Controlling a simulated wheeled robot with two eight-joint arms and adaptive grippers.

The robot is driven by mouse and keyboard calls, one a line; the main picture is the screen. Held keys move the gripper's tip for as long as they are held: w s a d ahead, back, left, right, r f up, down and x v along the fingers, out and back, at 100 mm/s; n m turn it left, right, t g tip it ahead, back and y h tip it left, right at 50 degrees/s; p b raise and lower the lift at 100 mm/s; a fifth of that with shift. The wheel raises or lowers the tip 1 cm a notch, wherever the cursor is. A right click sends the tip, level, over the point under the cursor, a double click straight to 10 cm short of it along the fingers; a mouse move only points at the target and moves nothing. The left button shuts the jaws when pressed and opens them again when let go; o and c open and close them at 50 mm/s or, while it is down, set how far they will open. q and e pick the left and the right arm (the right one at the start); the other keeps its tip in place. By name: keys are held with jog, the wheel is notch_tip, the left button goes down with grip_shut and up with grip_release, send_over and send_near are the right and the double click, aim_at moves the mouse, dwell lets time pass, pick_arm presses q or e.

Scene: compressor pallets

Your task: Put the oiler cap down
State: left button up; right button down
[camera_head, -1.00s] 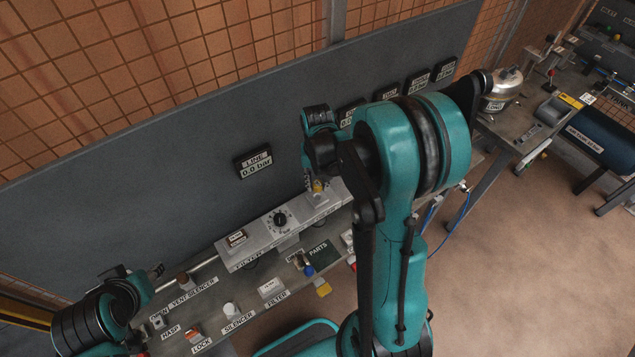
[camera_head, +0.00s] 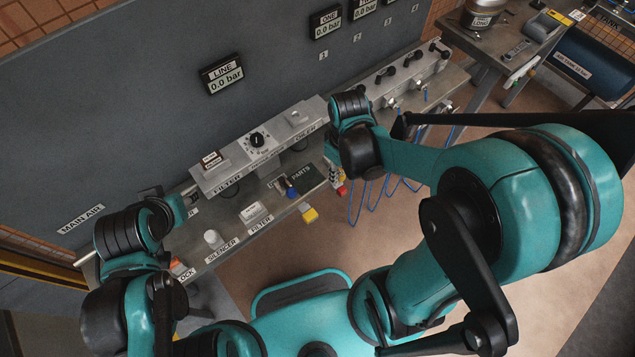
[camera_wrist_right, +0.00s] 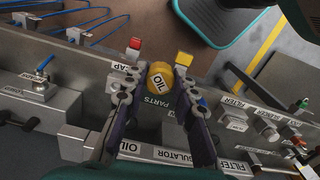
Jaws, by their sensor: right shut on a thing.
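The oiler cap (camera_wrist_right: 160,77) is a round yellow piece lettered OIL. In the right wrist view it sits between the fingertips of my right gripper (camera_wrist_right: 158,88), which is shut on it. I cannot tell whether the cap touches the bench. My left gripper (camera_head: 190,200) is at the bench's left end; its fingers are unclear.
The grey filter-regulator-oiler unit (camera_head: 258,145) runs behind the mat. A blue-topped piece (camera_head: 290,190), a yellow piece (camera_head: 309,214) and a red piece (camera_head: 342,190) are near the front edge. A white silencer (camera_head: 212,238) stands left. Blue hoses (camera_head: 365,200) hang at the right.

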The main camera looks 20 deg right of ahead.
jog(key=w+a+f+b, duration=0.1)
jog(key=w+a+f, duration=0.1)
jog(key=w+a+f+b, duration=0.1)
jog(key=w+a+f, duration=0.1)
jog(key=w, duration=0.1)
jog(key=w+a+f+b, duration=0.1)
jog(key=w+a+f, duration=0.1)
jog(key=w+a, duration=0.1)
jog(key=shift+w+f, duration=0.25)
jog(key=shift+f, duration=0.05)
jog(key=shift+f+b, duration=1.05)
jog(key=shift+f, duration=0.95)
jog(key=shift+f, duration=0.1)
jog(key=c, duration=1.6)
grip_release()
jog(key=shift+f, duration=0.1)
jog(key=shift+c, duration=0.2)
jog(key=o, duration=0.4)
jog(key=shift+o, duration=0.2)
